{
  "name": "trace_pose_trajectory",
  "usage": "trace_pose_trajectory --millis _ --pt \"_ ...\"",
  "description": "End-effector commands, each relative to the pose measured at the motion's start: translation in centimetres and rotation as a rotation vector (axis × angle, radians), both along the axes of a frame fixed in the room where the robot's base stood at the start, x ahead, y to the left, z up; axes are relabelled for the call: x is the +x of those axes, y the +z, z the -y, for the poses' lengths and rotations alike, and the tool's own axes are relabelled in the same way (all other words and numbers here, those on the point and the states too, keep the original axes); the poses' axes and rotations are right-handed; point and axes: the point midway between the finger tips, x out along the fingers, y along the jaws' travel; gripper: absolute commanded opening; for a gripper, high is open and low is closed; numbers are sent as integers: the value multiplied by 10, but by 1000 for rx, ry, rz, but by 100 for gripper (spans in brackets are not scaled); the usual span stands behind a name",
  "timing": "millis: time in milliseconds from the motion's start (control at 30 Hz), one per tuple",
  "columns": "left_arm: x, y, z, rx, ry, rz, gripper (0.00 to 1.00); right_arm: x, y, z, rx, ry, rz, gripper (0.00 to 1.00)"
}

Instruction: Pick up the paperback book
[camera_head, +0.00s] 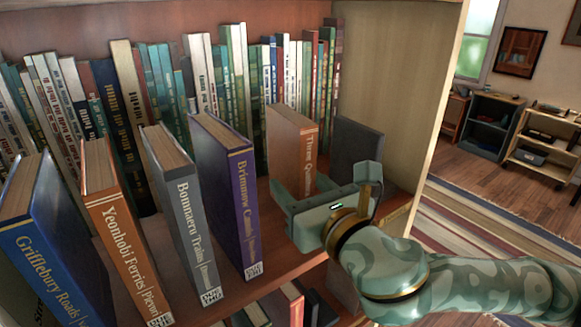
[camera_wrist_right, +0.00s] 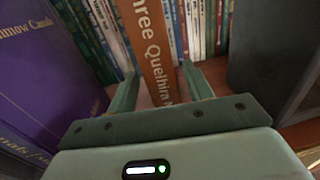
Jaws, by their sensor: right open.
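A brown-orange book (camera_head: 292,140) with "Three Qu…" on its spine stands upright on the shelf, the likely paperback. My right gripper (camera_head: 300,187) is in front of its lower spine, open, with one finger on each side. In the right wrist view, the book's spine (camera_wrist_right: 150,40) rises between the two fingers (camera_wrist_right: 160,75). The book's lower end is partly hidden by the gripper, and I cannot tell whether a finger touches it. My left gripper is not in view.
A purple book (camera_head: 225,190) stands left of the gripper, with grey (camera_head: 180,215), orange (camera_head: 125,235) and blue (camera_head: 55,245) books further left. A dark grey block-like object (camera_head: 357,150) stands close on the right, before the shelf's side wall (camera_head: 395,90). Several thin books line the back.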

Motion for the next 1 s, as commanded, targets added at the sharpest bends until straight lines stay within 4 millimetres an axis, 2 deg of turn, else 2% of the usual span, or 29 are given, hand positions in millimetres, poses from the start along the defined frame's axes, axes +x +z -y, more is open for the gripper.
trace_pose_trajectory --millis 100,200,467,500,667,1000 --pt "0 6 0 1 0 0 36 20 -1 -6 -1 -2 0 51" --pt "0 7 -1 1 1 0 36 31 -1 -13 -1 0 0 51" --pt "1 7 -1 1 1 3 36 35 -3 -15 0 0 0 51" --pt "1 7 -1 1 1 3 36 35 -3 -15 0 0 0 45" --pt "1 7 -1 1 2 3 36 35 -3 -15 0 0 0 1" --pt "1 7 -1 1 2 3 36 35 -1 -15 1 0 2 0"
